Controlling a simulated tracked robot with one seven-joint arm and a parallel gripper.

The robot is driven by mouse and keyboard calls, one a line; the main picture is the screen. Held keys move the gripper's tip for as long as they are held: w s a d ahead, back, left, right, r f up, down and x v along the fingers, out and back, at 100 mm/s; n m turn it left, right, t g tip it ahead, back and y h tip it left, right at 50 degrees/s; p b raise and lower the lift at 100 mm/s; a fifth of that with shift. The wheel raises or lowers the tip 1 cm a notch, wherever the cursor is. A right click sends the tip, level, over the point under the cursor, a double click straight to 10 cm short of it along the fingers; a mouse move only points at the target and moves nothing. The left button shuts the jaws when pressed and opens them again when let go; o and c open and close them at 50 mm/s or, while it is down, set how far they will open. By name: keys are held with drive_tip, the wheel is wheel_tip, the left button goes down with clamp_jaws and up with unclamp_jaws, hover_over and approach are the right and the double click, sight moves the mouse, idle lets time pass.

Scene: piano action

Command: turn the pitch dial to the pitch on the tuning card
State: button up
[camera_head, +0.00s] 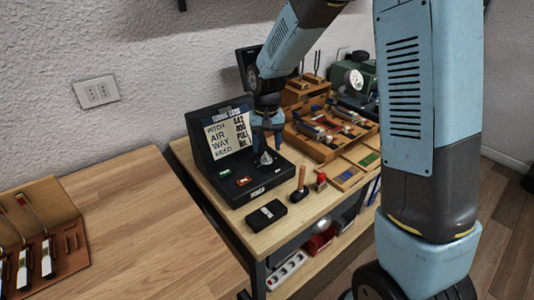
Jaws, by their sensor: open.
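The tuning card (227,135) is fixed in the raised lid of a black case (249,190) on the wooden bench. Its pitch line appears to read 442; the smaller lettering is hard to make out. A small silver pointed knob, which looks like the pitch dial (266,158), stands on the case's black panel. My gripper (267,142) points down just above the knob, its two fingers apart and empty. I cannot tell whether the fingertips reach down beside the knob. The dial's markings and setting are too small to read.
A green switch (224,173) and an orange one (243,181) sit left of the knob. A black box (266,214), a wooden-handled tool (300,184) and a red-topped item (321,182) stand in front. A wooden tool tray (329,130) is close on the right.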

sight(267, 155)
drive_tip(key=shift+f, duration=1.9)
drive_tip(key=c, duration=1)
drive_tip(key=shift+n, duration=0.8)
drive_tip(key=o, duration=1)
drive_tip(key=shift+r, duration=0.15)
wheel_tip(267, 155, up, 14)
drive_tip(key=shift+w+f, duration=0.15)
drive_tip(key=shift+f, duration=0.1)
